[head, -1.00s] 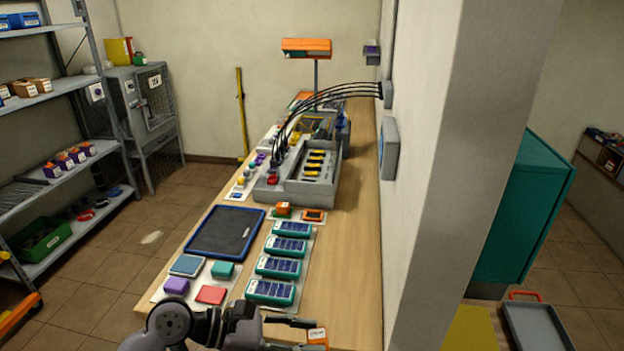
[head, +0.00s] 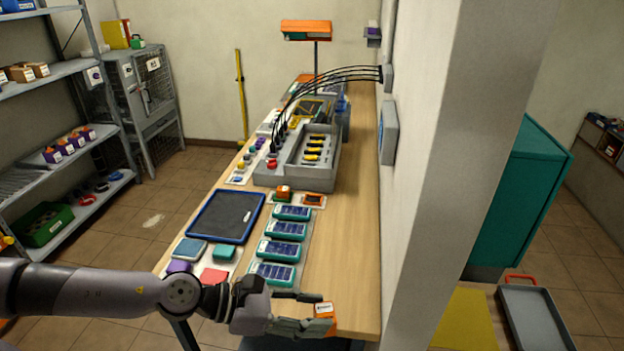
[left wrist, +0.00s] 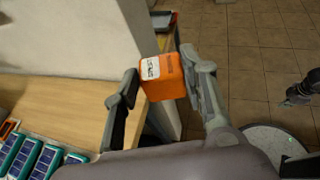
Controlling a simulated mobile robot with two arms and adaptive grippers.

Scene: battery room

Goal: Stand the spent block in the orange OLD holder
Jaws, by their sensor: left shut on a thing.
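The spent block is an orange block with a white label (head: 325,310). My left gripper (head: 316,313) is shut on it above the near end of the bench. In the left wrist view the block (left wrist: 170,82) sits between the two fingers, label up. A flat orange frame with a dark middle (head: 313,200), apparently the OLD holder, lies on the bench beyond the row of teal packs; no lettering is readable. A dark gripper, apparently my right one (left wrist: 300,92), shows at the right edge of the left wrist view, too small to judge.
A second orange block on a green base (head: 283,191) stands left of the frame. Several teal packs (head: 278,250), a dark tray (head: 226,217) and a grey charger (head: 300,176) occupy the bench (head: 350,240). A wall runs along its right side.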

